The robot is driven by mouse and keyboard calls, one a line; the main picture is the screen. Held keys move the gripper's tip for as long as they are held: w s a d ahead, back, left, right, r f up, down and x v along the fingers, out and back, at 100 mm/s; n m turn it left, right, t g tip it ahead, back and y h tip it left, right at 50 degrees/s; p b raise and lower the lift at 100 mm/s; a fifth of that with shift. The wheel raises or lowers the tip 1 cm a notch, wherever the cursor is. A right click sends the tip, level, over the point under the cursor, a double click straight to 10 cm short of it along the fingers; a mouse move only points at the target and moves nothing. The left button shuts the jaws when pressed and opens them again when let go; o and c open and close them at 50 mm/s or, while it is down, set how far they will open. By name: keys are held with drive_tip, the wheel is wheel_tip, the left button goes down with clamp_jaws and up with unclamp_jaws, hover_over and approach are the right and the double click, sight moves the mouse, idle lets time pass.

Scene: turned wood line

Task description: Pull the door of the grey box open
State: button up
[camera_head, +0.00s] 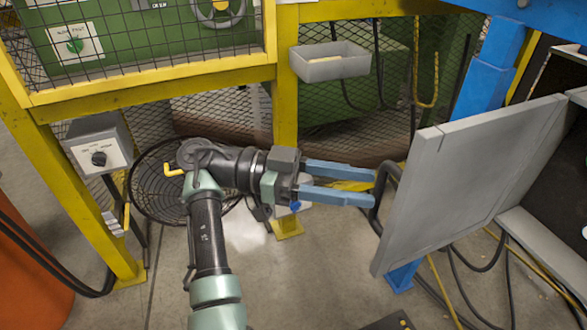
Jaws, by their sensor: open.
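The grey box (545,245) is at the right edge, partly cut off by the picture, with a dark interior showing. Its grey door (470,185) stands swung out from the box, a wide flat panel reaching toward the middle of the view. My gripper (374,187) is left of the door, with its two blue fingers apart and pointing right. Nothing shows between the fingers. A black curved piece (381,190) is at the fingertips, beside the door's left edge; I cannot tell whether it is a handle or a hose, or whether the fingers touch it.
A yellow frame with mesh (285,85) and a grey tray (330,68) stand behind my arm. A blue post (485,80) is behind the door. A switch box (98,150) and round fan guard (155,190) are at left. Cables lie on the floor at lower right.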

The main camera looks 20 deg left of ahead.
drive_tip(key=v, duration=0.9)
drive_tip(key=shift+a, duration=0.2)
